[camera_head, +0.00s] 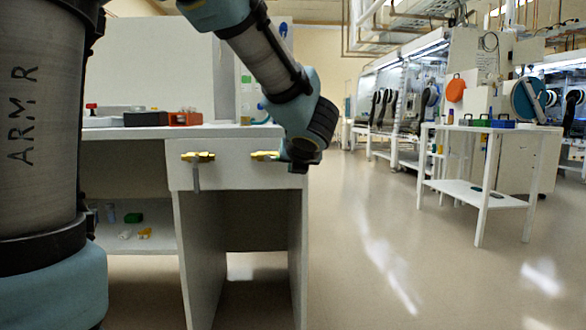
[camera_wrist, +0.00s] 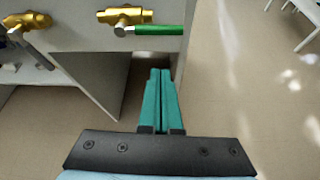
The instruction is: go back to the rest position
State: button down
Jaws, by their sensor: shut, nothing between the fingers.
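My gripper (camera_wrist: 160,72) is shut and empty in the wrist view, its two teal fingers side by side. The fingertips appear below the green handle (camera_wrist: 160,30) of a brass valve (camera_wrist: 125,15), with a visible gap between them. In the head view my arm's end is in front of the right side of the white bench, and it hides the fingers. The right brass valve (camera_head: 264,155) shows there beside my wrist, its handle hidden. The left brass valve (camera_head: 198,156) has a grey handle (camera_head: 196,178) hanging down; it also shows in the wrist view (camera_wrist: 28,20).
The white bench (camera_head: 235,147) carries a dark box (camera_head: 146,118) and a red-brown box (camera_head: 185,118). Small items lie on its lower shelf. A white cart (camera_head: 480,190) with coloured boxes stands at right. The floor (camera_head: 370,250) between bench and cart is clear.

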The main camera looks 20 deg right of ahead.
jog(key=shift+s+a+r, duration=0.1)
jog(key=shift+s+r, duration=0.05)
jog(key=shift+s, duration=0.3)
jog(key=shift+w, duration=0.1)
jog(key=a+f+m+g+h, duration=0.1)
jog(key=a+f+m+g, duration=0.1)
jog(key=a+f+m, duration=0.6)
jog(key=a+f+m+g, duration=0.2)
jog(key=f+m, duration=0.3)
jog(key=m, duration=0.7)
jog(key=s+a+f+m+g+y+p, duration=0.1)
jog(key=s+a+f+m+g, duration=0.3)
jog(key=s+a+m, duration=0.35)
jog(key=s+a+f+m+g+y, duration=0.2)
jog(key=s+a+f+m+g, duration=0.1)
jog(key=s+a+f+m, duration=0.35)
notch_tip(320, 180, up, 38)
jog(key=a+p, duration=0.1)
jog(key=p, duration=3.5)
jog(key=shift+w+a+f, duration=0.25)
jog(key=shift+w, duration=0.1)
